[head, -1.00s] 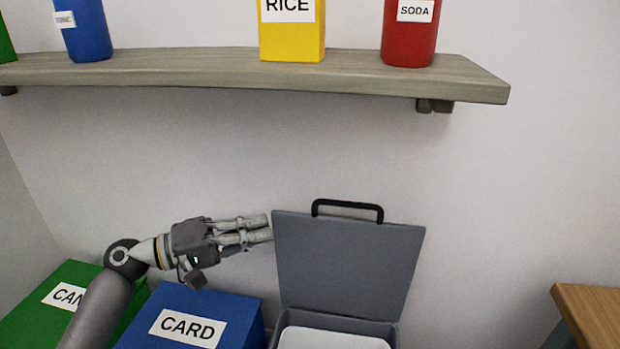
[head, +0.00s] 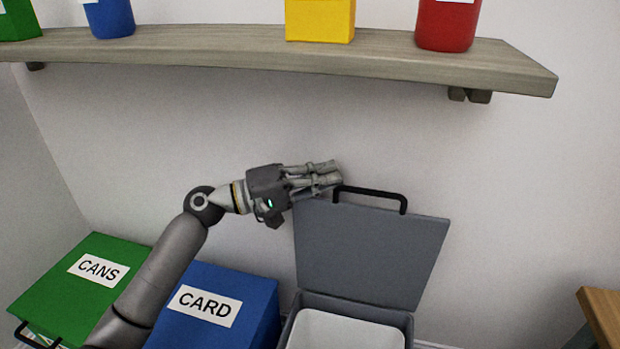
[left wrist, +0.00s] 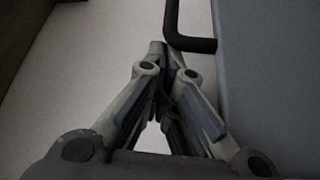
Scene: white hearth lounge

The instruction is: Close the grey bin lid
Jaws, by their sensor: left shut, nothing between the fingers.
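The grey bin lid (head: 370,250) stands open, raised nearly upright behind the grey bin (head: 405,318), whose white inside shows. A black handle (head: 385,192) is on the lid's top edge. My left gripper (head: 338,174) is shut and empty at the lid's upper left corner, beside the handle's left end. In the left wrist view, the shut fingers (left wrist: 172,50) point along the lid's edge, with the handle (left wrist: 188,42) and the grey lid (left wrist: 275,70) to their right. Whether the fingers touch the lid is unclear. My right gripper is not in view.
A blue bin marked CARD (head: 240,290) and a green bin marked CANS (head: 85,290) stand to the left with lids down. A shelf (head: 300,52) with several containers hangs above. A wooden table (head: 605,315) is at the right edge.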

